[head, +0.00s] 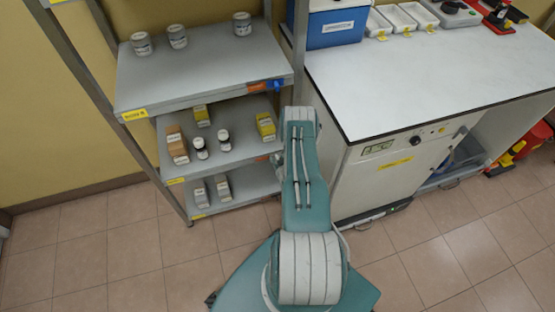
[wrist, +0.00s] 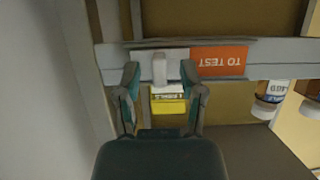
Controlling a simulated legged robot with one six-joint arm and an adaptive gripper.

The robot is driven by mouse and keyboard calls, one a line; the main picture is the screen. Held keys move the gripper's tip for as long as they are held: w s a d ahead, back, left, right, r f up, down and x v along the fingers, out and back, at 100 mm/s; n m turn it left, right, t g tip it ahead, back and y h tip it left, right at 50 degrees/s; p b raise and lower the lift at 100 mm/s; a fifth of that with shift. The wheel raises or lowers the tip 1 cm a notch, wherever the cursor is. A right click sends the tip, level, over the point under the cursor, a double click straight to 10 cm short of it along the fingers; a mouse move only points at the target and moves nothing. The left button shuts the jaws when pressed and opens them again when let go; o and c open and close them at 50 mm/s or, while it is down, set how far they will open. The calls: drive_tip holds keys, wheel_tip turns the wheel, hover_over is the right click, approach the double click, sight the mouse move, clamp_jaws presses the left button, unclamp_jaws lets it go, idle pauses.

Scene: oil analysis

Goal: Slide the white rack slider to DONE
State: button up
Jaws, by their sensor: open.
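The white slider (wrist: 159,69) sits on the front rail (wrist: 270,63) of a rack shelf in the wrist view. It stands just left of the orange TO TEST label (wrist: 220,61), whose text appears upside down. My gripper (wrist: 159,80) is open, with one finger on each side of the slider and a visible gap on both sides. Whether the fingertips reach past the rail's face is hard to tell. No DONE label is readable. In the head view my arm hides the gripper and the white slider; an orange label (head: 262,158) shows on the middle shelf.
The rack's upper shelf (head: 200,84) holds several white jars and has a blue slider (head: 277,85) on its edge. Yellow boxes and small bottles stand on the middle shelf (head: 235,146). A white-topped bench (head: 430,75) stands close on the right. The tiled floor is open in front.

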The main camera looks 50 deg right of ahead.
clamp_jaws()
drive_tip(key=w+a, duration=0.3)
drive_tip(key=a, duration=0.2)
drive_tip(key=shift+a, duration=0.2)
